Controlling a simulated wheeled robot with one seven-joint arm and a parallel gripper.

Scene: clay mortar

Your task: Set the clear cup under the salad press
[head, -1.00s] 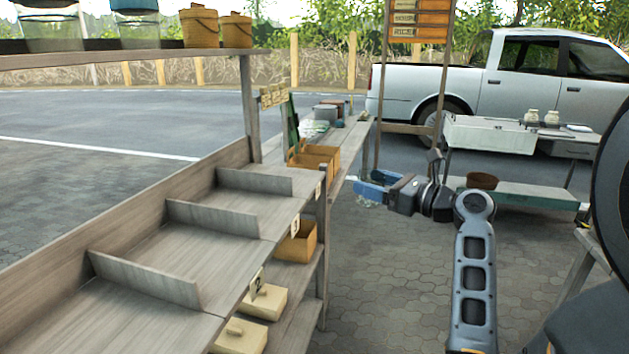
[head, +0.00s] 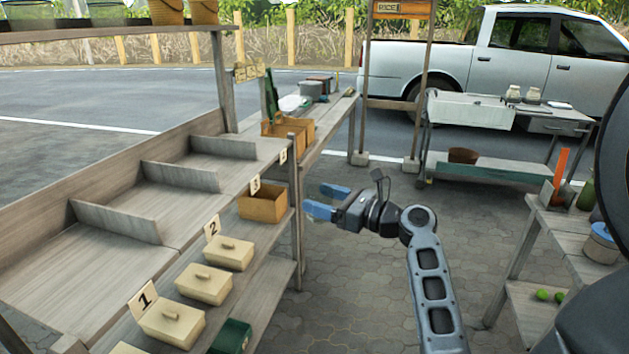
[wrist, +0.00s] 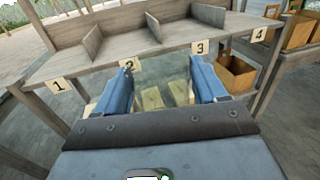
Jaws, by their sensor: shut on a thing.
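My gripper (head: 316,198) is held in the air beside the wooden stall, its blue fingers pointing left. In the wrist view my gripper (wrist: 161,68) has its fingers apart around a faint, see-through thing, which I take to be the clear cup (wrist: 162,74). Boxes show through it, and its outline is hard to make out. In the head view the cup can hardly be told from the paving. I cannot make out the salad press in either view.
The stall has a divided top shelf (head: 88,259) numbered along its front. Below are lidded boxes (head: 202,281) and an open orange bin (head: 263,204). A side table (head: 575,229) stands at right, a white-topped table (head: 470,109) behind. Paving between is clear.

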